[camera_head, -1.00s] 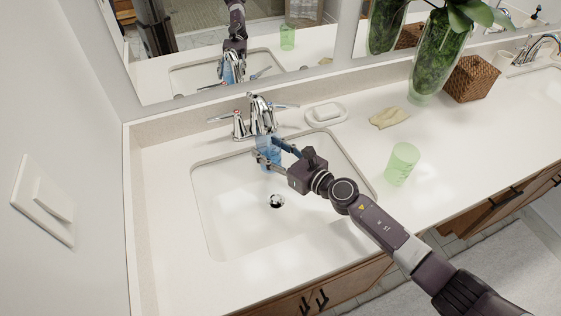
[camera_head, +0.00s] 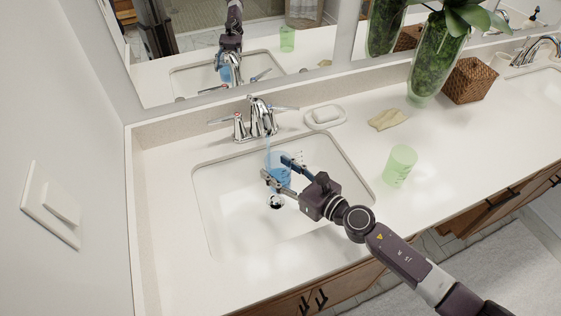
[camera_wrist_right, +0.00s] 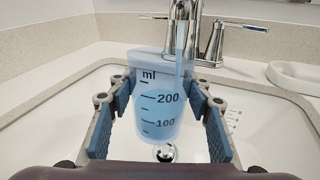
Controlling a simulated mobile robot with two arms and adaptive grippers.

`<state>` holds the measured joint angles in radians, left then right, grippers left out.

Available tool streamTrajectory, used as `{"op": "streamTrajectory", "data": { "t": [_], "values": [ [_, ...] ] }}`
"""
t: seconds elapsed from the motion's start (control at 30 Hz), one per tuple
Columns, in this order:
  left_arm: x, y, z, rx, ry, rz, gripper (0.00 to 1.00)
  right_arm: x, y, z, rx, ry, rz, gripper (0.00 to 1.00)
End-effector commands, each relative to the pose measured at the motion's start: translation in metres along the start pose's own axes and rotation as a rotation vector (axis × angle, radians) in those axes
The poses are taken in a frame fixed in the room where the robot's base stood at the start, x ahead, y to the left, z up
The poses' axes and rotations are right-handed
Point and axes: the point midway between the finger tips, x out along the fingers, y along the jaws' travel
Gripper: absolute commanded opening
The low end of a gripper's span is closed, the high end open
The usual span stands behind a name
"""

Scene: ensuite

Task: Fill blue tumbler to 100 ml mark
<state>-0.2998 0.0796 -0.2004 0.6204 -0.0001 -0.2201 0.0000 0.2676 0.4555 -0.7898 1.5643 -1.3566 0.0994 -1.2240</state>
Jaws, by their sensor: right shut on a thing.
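The translucent blue tumbler (camera_head: 278,179) is held over the sink basin, a little in front of the faucet (camera_head: 262,118). My right gripper (camera_head: 275,167) is shut around its sides. In the wrist view the tumbler (camera_wrist_right: 152,110) looks upright, with black ml marks at 100 and 200 facing the camera. Its lower part is a deeper blue up to around the 200 mark; the exact water level is hard to tell. My left gripper is not in view.
The white basin (camera_head: 225,215) has a drain (camera_head: 276,202) below the tumbler. The left counter is clear.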

Motion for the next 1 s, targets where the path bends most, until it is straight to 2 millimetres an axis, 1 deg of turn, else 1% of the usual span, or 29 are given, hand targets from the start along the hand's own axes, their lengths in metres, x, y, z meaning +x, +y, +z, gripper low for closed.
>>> {"op": "streamTrajectory", "data": {
  "t": [0.03,0.13,0.23,0.47,0.57,1.0],
  "values": [
    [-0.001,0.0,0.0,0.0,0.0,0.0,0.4,-0.008,0.003,-0.001,0.0,0.0,-0.001,0.18],
    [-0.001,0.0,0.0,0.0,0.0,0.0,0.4,-0.018,0.007,-0.002,-0.001,-0.002,-0.001,0.18],
    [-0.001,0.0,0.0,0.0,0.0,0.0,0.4,-0.02,0.008,-0.003,-0.001,-0.002,-0.001,0.18],
    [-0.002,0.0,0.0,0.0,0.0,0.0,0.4,-0.02,0.008,-0.002,-0.001,-0.002,-0.001,0.18],
    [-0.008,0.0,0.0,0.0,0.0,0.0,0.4,-0.022,0.009,0.004,-0.001,-0.002,-0.001,0.18],
    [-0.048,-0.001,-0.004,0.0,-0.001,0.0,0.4,-0.042,0.017,0.042,0.0,-0.001,0.0,0.18]
  ]
}}
